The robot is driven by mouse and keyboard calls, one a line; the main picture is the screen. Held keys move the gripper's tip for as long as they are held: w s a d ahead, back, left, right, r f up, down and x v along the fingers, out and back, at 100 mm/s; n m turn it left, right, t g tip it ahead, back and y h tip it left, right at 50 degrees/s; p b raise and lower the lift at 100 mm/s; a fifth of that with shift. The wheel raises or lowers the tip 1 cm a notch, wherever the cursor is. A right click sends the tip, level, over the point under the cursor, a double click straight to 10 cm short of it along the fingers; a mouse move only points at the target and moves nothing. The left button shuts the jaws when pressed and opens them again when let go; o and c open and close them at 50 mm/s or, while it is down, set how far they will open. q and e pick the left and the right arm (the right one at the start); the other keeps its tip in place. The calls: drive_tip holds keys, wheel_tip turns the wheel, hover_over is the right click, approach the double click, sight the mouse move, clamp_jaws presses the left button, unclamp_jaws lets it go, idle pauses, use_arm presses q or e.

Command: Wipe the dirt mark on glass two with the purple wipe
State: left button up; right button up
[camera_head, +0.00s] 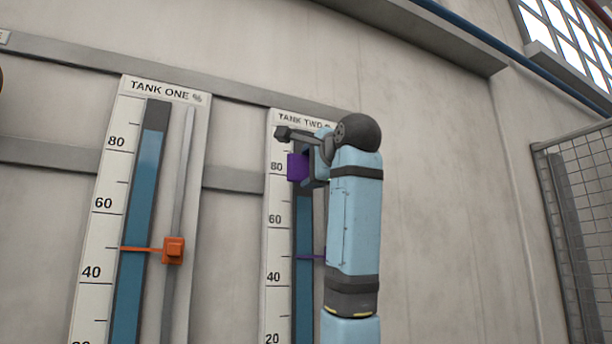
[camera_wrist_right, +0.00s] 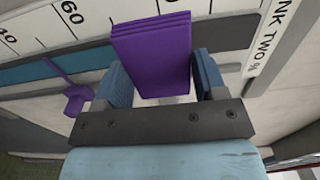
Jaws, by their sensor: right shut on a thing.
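My right gripper (camera_head: 311,170) is shut on the purple wipe (camera_head: 297,167), up at the tank two gauge near its 80 mark. In the right wrist view the wipe (camera_wrist_right: 152,52) stands out between the two blue fingers (camera_wrist_right: 163,80). Glass two (camera_head: 304,225) is the upright tube with blue liquid right of the scale. It also shows in the wrist view (camera_wrist_right: 38,74). The wipe and gripper cover its upper part. I cannot tell whether the wipe touches the glass. No dirt mark shows. My left gripper is out of view.
The tank one gauge (camera_head: 150,180), with an orange slider (camera_head: 173,250), stands to the left. A purple slider (camera_wrist_right: 76,98) sits beside glass two, lower on the gauge. A mesh fence (camera_head: 585,200) stands at the right. The wall between is bare.

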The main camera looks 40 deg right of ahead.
drive_tip(key=shift+s, duration=0.2)
drive_tip(key=b+v, duration=0.1)
drive_tip(key=v, duration=0.2)
idle(0.5)
drive_tip(key=shift+w, duration=0.1)
idle(0.4)
